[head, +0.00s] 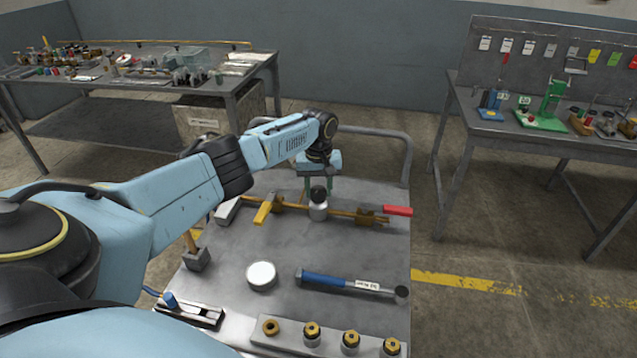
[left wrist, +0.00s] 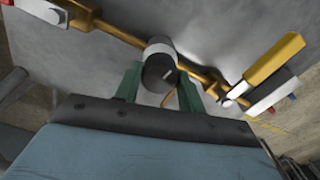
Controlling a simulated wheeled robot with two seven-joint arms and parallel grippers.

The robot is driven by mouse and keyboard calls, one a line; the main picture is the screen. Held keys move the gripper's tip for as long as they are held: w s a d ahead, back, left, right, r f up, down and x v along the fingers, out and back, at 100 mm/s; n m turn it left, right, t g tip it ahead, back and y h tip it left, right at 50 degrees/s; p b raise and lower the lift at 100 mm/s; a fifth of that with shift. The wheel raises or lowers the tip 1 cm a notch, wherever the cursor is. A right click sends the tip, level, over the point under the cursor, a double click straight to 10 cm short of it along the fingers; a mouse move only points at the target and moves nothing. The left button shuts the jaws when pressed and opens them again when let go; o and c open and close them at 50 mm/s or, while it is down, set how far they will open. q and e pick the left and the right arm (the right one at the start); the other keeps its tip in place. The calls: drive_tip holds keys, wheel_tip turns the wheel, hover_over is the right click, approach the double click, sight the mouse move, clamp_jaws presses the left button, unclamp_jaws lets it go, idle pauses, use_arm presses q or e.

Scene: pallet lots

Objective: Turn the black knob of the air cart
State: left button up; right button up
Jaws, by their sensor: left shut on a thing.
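The air cart (head: 225,285) is a grey metal-topped cart with a brass pipe line (head: 345,212) across it. A black knob (head: 319,193) stands upright on a silver round body (head: 318,211) in the middle of this line. My left gripper (head: 318,184) reaches down from above with its green fingers on either side of the knob, shut on it. My right gripper is out of view.
Beside the knob are a yellow lever (head: 265,207) and a red lever (head: 398,211). Nearer lie a white round disc (head: 262,275), a blue-handled tool (head: 335,281) and a block with several brass fittings (head: 300,338). Cluttered benches stand behind left and right.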

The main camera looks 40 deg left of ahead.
use_arm(q)
drive_tip(key=shift+m+p, duration=0.4)
drive_tip(key=shift+m, duration=0.5)
drive_tip(key=m, duration=0.4)
drive_tip(key=shift+m, duration=0.3)
drive_tip(key=m, duration=0.3)
drive_tip(key=shift+p, duration=0.3)
drive_tip(key=shift+m, duration=2.2)
